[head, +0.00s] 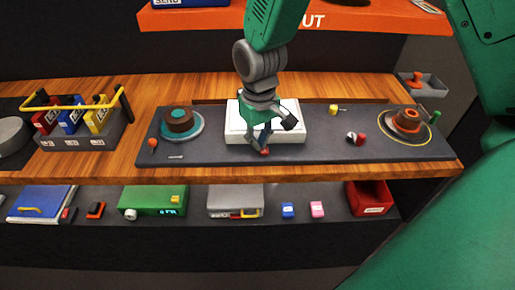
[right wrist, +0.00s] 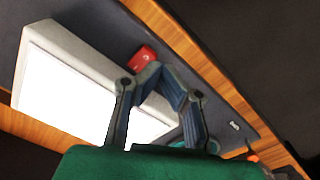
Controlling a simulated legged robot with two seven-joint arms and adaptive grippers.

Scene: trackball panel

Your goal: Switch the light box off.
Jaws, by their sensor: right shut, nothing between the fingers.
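The light box (head: 237,122) is a flat white box on the dark panel, and its top glows bright white in the right wrist view (right wrist: 65,85). A small red switch (right wrist: 142,58) sits beside the box's long edge. In the head view the red switch (head: 264,152) shows at the box's front edge, just below my fingertips. My right gripper (head: 266,143) points down over the front of the box, shut and empty. In the right wrist view its fingertips (right wrist: 160,72) are close to the switch; I cannot tell whether they touch it. My left gripper is not in view.
The dark panel (head: 330,148) also bears a round brown-and-teal piece (head: 179,122) at left and an orange-ringed trackball piece (head: 407,122) at right. A rack with coloured binders (head: 80,140) stands further left. A lower shelf (head: 270,228) holds several small items.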

